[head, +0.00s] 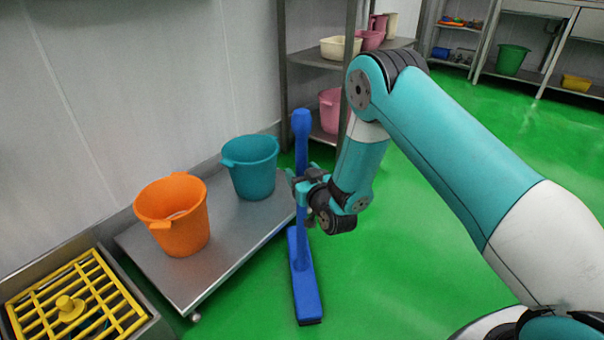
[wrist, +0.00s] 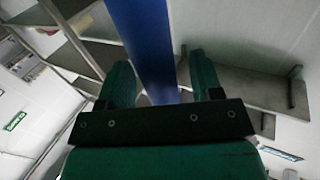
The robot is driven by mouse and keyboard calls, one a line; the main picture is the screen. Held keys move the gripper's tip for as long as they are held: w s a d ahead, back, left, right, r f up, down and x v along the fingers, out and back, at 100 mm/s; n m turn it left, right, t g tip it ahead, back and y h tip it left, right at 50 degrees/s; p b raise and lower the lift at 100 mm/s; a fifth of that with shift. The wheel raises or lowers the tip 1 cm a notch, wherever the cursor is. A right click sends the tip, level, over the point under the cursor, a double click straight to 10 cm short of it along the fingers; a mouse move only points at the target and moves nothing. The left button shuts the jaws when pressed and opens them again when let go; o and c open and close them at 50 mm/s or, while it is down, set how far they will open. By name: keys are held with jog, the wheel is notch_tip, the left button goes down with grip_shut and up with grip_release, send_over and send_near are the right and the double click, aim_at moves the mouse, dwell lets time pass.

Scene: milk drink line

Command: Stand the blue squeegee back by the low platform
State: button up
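The blue squeegee (head: 302,270) stands upright with its long head on the green floor. It is close beside the right edge of the low platform (head: 235,230), and its handle rises to a thicker blue top. My gripper (head: 302,178) is at the handle, about midway up. In the wrist view the blue handle (wrist: 145,40) runs between the two green fingers of my gripper (wrist: 160,75). The fingers look apart, with a gap between the handle and the right finger. The squeegee's head is not visible in the wrist view.
An orange bucket (head: 183,228) and a teal bucket (head: 252,178) stand on the platform. A yellow grate (head: 75,300) is at the lower left. A metal shelf rack (head: 305,58) with pink and cream containers stands behind. Green floor (head: 400,270) is clear to the right.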

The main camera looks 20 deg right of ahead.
jog(key=shift+r, duration=0.25)
jog(key=s+d+p, duration=0.2)
jog(key=s+p, duration=0.1)
jog(key=s, duration=0.9)
jog(key=s+a+r+g+y, duration=0.2)
jog(key=a+r+g, duration=0.65)
jog(key=r, duration=0.45)
jog(key=s+d+r+n+g, duration=0.1)
jog(key=s+r+g, duration=0.3)
jog(key=s, duration=0.8)
jog(key=s+d+r+n+g, duration=0.1)
jog(key=s+r+n+g, duration=0.3)
jog(key=s, duration=0.9)
notch_tip(320, 180, up, 3)
jog(key=shift+f+g+h, duration=0.15)
jog(key=shift+g+h, duration=0.15)
jog(key=shift+g, duration=0.35)
